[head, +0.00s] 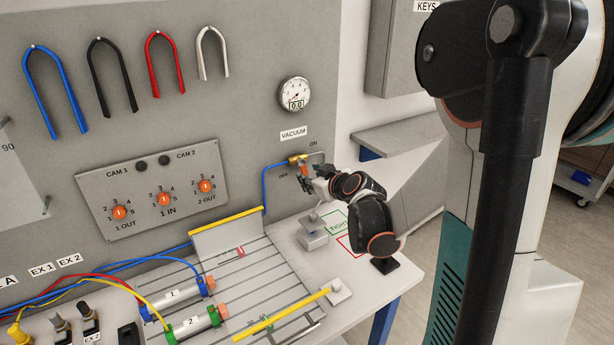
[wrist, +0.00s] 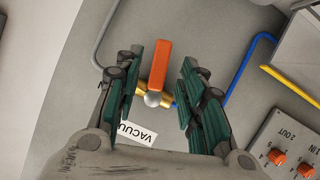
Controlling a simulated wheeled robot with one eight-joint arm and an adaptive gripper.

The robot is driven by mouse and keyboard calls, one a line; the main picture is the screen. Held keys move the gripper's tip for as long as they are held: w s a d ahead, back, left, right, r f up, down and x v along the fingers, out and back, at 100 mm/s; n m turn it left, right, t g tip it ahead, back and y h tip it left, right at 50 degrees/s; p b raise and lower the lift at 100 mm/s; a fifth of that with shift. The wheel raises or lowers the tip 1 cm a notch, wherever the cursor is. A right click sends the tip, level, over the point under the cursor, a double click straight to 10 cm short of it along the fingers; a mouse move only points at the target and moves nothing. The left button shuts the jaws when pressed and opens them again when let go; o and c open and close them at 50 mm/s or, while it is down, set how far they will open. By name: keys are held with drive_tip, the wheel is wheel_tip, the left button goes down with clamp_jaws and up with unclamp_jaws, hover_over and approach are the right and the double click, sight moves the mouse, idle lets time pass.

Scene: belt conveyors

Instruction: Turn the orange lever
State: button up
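The orange lever (wrist: 159,66) sits on a small brass valve (wrist: 154,99) on the grey panel. In the wrist view it stands between my two green-padded fingers, with a gap visible on each side. My gripper (wrist: 163,75) is open around the lever and holds nothing. In the head view my gripper (head: 308,181) is at the valve, beside the OFF label, with the ON label above right. The lever is small and partly hidden by my fingers there. How deep the lever is between the fingers is hard to tell.
A vacuum gauge (head: 294,94) reading 0.0 is above the valve. A blue hose (head: 264,184) leaves the valve to the left and a grey pipe (wrist: 101,43) leaves the other side. A knob panel (head: 156,192) is left; a grooved bench plate (head: 243,279) lies below.

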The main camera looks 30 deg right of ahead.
drive_tip(key=v, duration=0.7)
